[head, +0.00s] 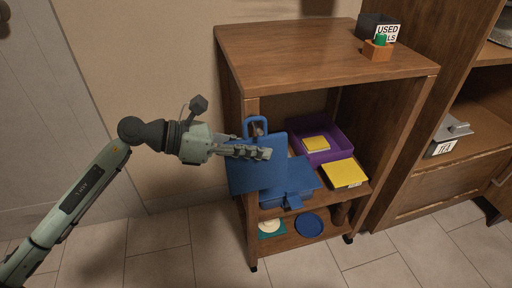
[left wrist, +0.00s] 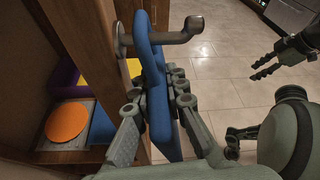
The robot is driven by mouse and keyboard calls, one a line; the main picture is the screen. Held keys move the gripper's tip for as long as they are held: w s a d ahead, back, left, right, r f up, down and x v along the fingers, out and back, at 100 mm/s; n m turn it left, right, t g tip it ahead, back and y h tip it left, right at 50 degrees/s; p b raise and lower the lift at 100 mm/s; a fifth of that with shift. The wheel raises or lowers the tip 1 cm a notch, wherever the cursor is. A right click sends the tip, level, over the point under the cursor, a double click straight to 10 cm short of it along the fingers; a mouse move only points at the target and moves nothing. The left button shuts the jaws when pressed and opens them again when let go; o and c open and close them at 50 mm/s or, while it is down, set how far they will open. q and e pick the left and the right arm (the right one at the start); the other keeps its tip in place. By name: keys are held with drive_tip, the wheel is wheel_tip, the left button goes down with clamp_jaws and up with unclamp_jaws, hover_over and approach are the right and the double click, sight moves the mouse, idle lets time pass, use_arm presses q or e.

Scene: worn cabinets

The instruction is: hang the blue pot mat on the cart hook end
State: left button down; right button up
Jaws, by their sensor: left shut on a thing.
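The blue pot mat (head: 256,168) is a flat square with a loop (head: 247,124) on its top edge. It hangs upright at the left end of the wooden cart (head: 322,48). My left gripper (head: 268,153) is shut on the mat below the loop; it also shows in the left wrist view (left wrist: 158,98). The grey metal hook (left wrist: 165,37) sticks out from the cart's end post. Its shaft appears to pass through the loop; whether the loop rests on it I cannot tell. My right gripper (left wrist: 255,69) is open and empty, away from the cart.
The cart holds a blue box (head: 290,190), a purple bin (head: 322,137) and a yellow-topped box (head: 345,174) on its middle shelf. A blue plate (head: 309,225) lies low down. A dark bin (head: 374,27) stands on top. Floor left of the cart is clear.

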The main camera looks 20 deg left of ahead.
use_arm(q)
drive_tip(key=c, duration=1.5)
unclamp_jaws()
drive_tip(key=shift+o, duration=0.2)
drive_tip(key=shift+a, duration=0.15)
drive_tip(key=v, duration=1.1)
drive_tip(key=shift+s+a+r, duration=0.2)
drive_tip(key=shift+s+a, duration=0.05)
